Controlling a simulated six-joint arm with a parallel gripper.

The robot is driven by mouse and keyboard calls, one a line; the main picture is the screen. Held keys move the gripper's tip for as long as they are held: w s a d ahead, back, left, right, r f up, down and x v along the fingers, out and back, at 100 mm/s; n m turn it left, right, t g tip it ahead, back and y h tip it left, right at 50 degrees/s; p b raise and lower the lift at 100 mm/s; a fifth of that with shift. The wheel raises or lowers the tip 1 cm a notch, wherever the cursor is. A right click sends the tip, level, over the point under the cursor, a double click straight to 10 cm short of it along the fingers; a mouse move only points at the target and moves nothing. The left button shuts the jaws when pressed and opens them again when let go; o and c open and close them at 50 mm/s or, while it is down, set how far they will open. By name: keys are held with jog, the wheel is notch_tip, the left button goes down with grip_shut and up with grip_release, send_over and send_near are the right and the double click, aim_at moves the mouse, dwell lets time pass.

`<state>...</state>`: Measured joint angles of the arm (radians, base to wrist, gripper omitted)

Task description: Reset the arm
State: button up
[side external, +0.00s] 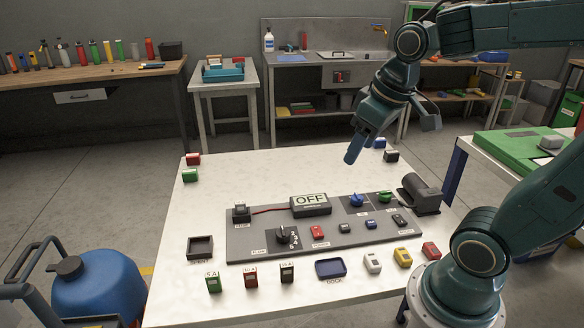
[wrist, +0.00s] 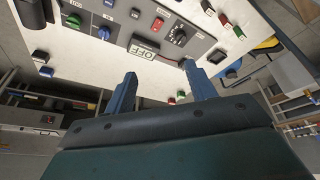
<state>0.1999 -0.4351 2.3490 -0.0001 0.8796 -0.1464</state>
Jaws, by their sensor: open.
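My gripper (side external: 392,138) hangs in the air above the back right part of the white table (side external: 240,170) in the side view. In the wrist view my gripper (wrist: 157,82) shows two blue fingers spread wide apart, with nothing between them. It is apart from the table and the grey control panel (side external: 245,246). The panel carries an OFF display box (side external: 310,205), a blue knob (side external: 357,200), a green knob (side external: 385,197) and a black dial (side external: 287,236). The display also shows in the wrist view (wrist: 145,47).
Small coloured blocks, an empty dark tray (side external: 200,248) and a blue-rimmed dock (side external: 331,268) line the table's front. A dark cylinder (side external: 420,194) stands at the panel's right end. A blue tank (side external: 98,285) is at lower left. The table's back middle is clear.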

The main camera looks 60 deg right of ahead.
jog(key=s+a+t, duration=0.1)
jog(key=s+a, duration=0.4)
jog(key=s, duration=0.1)
jog(key=shift+r+n+t+y, duration=0.3)
jog(key=shift+y, duration=0.1)
jog(key=shift+d, duration=0.1)
dwell(0.7)
